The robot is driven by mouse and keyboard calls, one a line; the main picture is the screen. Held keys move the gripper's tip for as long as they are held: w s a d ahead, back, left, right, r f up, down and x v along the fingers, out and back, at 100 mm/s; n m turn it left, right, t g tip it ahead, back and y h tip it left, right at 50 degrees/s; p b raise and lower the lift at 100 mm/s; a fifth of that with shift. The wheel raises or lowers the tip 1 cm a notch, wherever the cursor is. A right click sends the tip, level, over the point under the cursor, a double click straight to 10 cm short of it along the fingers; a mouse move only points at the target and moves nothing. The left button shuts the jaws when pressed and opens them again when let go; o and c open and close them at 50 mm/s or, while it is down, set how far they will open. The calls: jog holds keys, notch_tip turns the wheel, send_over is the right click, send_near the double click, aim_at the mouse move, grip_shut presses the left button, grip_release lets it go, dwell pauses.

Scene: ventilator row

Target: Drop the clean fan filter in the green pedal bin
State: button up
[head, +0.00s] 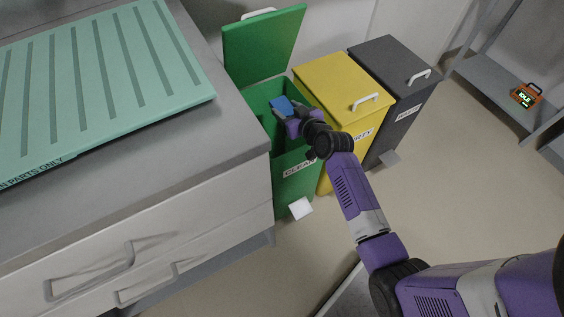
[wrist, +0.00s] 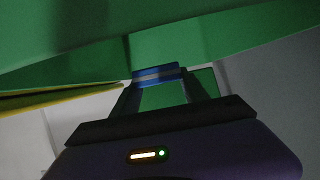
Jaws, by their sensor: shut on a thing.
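The green pedal bin (head: 294,183) stands against the end of the drawer unit, with a label reading CLEAN on its front. Its lid (head: 262,48) is raised and its dark inside shows. My gripper (head: 289,113) is shut on a small blue block-like thing, the fan filter (head: 281,106). In the head view the filter lies within the outline of the bin's opening; how high it is cannot be told. In the wrist view the filter (wrist: 156,75), blue with a grey band, sits between the fingertips of my gripper (wrist: 160,90), with green bin surfaces beyond it.
A yellow bin (head: 335,80) and a dark grey bin (head: 392,68) stand close to the right, lids shut. The drawer unit (head: 190,200) with a green ribbed mat (head: 100,75) is on the left. A shelf (head: 490,85) holds an orange device (head: 526,95). Floor at right is clear.

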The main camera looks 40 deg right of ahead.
jog(key=o, duration=1.4)
jog(key=p+v, duration=0.1)
jog(key=v, duration=0.7)
